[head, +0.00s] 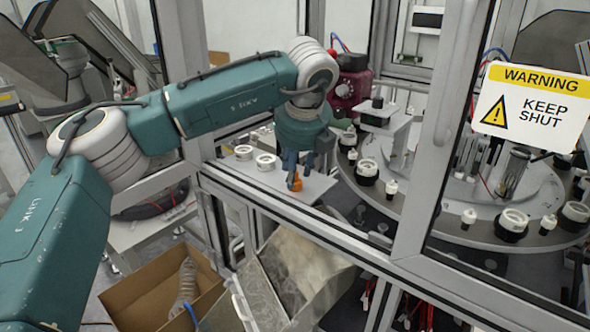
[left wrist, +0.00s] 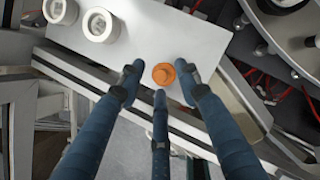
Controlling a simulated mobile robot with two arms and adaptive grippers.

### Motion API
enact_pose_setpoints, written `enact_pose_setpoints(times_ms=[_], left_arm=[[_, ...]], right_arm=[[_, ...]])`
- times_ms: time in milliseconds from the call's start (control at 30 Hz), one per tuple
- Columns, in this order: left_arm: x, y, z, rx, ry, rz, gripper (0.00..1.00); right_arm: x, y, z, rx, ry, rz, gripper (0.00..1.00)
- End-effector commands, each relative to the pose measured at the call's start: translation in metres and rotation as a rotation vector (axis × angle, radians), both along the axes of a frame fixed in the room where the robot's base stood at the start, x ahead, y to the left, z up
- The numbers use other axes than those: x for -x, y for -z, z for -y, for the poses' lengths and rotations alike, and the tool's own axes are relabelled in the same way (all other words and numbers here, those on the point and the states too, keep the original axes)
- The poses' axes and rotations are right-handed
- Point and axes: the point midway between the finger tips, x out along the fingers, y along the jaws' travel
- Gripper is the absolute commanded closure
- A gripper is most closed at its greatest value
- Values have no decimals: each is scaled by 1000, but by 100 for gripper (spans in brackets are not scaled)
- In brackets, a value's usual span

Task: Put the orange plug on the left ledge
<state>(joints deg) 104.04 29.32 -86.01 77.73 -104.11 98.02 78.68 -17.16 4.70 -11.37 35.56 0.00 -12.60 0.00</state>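The orange plug (head: 295,184) is at the front part of the white left ledge (head: 314,188), directly under my left gripper (head: 297,167). In the left wrist view the orange plug (left wrist: 163,74) is round and lies between the three blue fingers of the left gripper (left wrist: 159,80). Gaps show between the fingertips and the plug, so the fingers are open around it. The plug appears to rest on the ledge (left wrist: 175,35); its underside is hidden. My right gripper is not in view.
Two white rings (head: 265,161) (head: 243,152) stand on the ledge left of the plug. A round turntable (head: 400,215) with several caps is to the right. Metal frame posts (head: 440,130) and a lower rail flank the opening. A cardboard box (head: 140,290) is below.

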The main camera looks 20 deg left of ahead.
Motion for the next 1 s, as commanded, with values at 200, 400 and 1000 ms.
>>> enact_pose_setpoints(times_ms=[200,400,1000], left_arm=[[1,-6,1,1,1,2,66],[13,-37,10,2,2,6,66],[42,-112,25,1,0,-1,66]], right_arm=[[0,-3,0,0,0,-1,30],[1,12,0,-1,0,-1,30],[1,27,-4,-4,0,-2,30]])
